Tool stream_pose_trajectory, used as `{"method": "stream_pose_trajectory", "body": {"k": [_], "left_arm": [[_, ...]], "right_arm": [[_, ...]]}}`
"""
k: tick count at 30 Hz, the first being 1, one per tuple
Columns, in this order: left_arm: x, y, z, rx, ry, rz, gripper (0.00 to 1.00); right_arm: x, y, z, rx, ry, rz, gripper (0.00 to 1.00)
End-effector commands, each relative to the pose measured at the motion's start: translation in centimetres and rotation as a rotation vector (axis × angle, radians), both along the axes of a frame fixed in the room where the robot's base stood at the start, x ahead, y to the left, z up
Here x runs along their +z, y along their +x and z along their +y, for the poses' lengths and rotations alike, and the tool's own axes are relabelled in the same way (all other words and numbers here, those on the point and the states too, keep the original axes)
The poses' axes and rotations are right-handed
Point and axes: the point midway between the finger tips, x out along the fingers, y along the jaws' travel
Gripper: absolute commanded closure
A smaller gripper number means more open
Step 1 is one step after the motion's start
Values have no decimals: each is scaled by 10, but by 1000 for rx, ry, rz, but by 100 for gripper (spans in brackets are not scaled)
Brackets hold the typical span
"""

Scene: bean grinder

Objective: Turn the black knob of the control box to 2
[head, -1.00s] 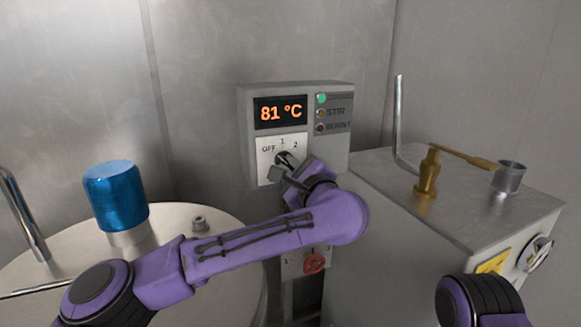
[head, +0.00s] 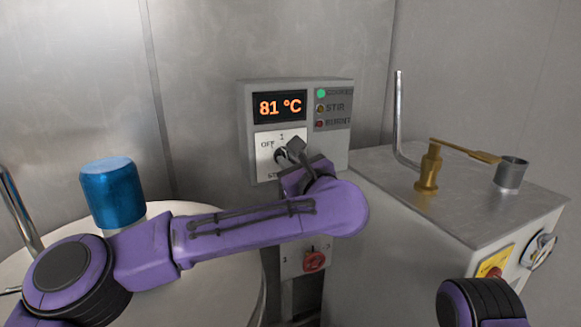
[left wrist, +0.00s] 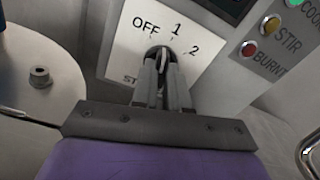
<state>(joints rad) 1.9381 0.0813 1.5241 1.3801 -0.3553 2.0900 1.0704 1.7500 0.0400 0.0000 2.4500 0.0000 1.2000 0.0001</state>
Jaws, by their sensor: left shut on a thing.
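The grey control box (head: 243,125) stands against the back wall. Its white dial plate is marked OFF, 1 and 2. My left gripper (head: 284,152) reaches the dial from the lower right and is shut on the black knob (head: 278,155). The left wrist view shows both fingers (left wrist: 164,68) closed around the knob (left wrist: 154,52), below the 1 mark and left of the 2. The fingers hide most of the knob, so I cannot tell its exact setting. My right gripper is out of view; only part of that arm shows at the lower right.
The display (head: 279,106) reads 81 °C, and the green light (head: 321,93) beside it is lit. A metal cabinet (head: 455,195) with a brass lever (head: 428,168) and a metal cup (head: 511,174) stands to the right. A blue cylinder (head: 112,192) stands on the round vessel at left.

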Motion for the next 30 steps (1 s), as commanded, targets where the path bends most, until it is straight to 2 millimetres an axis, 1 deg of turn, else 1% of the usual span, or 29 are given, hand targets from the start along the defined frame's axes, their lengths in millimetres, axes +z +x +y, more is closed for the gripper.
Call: {"method": "stream_pose_trajectory", "body": {"k": [11,21,30], "left_arm": [[2,0,0,1,331,134,100],[3,0,0,0,626,257,100],[3,0,0,0,836,344,100]], "right_arm": [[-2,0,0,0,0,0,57],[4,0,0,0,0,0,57],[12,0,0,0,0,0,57]]}}
